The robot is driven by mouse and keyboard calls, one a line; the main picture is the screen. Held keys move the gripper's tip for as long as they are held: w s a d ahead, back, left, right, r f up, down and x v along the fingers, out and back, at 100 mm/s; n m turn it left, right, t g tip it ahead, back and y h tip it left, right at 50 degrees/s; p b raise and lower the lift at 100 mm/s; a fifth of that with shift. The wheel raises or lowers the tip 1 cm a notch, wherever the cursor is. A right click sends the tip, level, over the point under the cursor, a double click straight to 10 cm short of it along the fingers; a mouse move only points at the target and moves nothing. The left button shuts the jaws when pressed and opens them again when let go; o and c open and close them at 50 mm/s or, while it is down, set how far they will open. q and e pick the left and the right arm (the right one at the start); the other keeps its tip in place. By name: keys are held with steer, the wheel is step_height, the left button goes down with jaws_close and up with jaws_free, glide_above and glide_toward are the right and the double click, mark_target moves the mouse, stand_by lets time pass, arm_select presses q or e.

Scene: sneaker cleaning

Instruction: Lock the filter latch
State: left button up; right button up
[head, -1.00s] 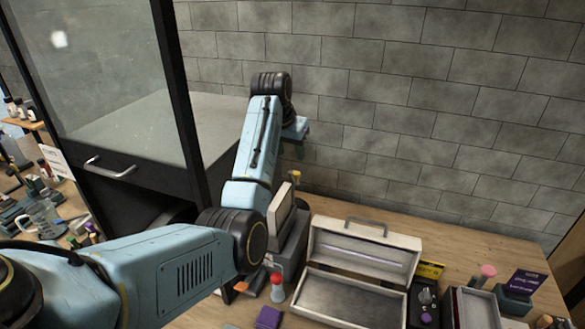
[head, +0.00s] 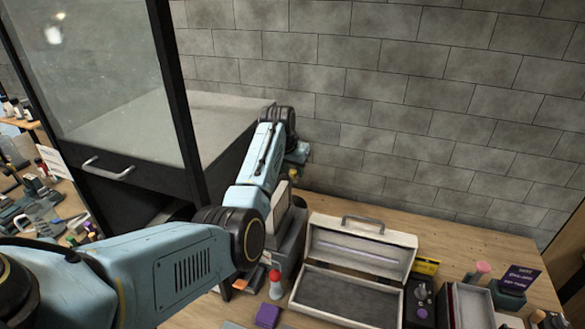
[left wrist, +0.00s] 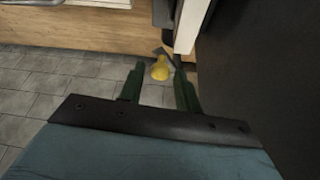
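A yellow knob (left wrist: 160,69), likely the filter latch's handle, shows in the left wrist view on a thin dark lever beside a pale upright panel (left wrist: 190,25). In the head view a small yellow part (head: 295,173) shows at the top of the grey machine (head: 288,240), just below my left gripper (head: 299,157). In the left wrist view the green fingers of my left gripper (left wrist: 159,74) are apart, with the knob seen between their tips. I cannot tell whether they touch it. The gripper is partly hidden behind my arm in the head view. My right gripper is out of view.
An open pale toolbox (head: 350,285) stands right of the machine. A red-capped bottle (head: 275,285) and a purple block (head: 267,315) sit in front. A glass-fronted cabinet (head: 100,90) is at left. The brick wall (head: 430,100) is behind.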

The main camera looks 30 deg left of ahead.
arm_select(q)
jaws_close()
steer(key=shift+s+a+m+h, duration=0.2)
steer(key=shift+a+m+h, duration=0.1)
steer(key=shift+m, duration=0.45)
steer(key=shift+s+a+m+h, duration=0.15)
steer(key=shift+a+m+h, duration=0.15)
steer(key=shift+m, duration=0.5)
steer(key=shift+s+a+m+h, duration=0.2)
steer(key=shift+a+m+h, duration=0.1)
steer(key=shift+m, duration=0.45)
steer(key=shift+o, duration=1.2)
jaws_free()
steer(key=shift+d, duration=0.1)
step_height(320, 180, up, 10)
steer(key=b, duration=0.1)
steer(key=shift+b, duration=0.4)
steer(key=shift+r, duration=0.1)
steer(key=shift+c, duration=0.3)
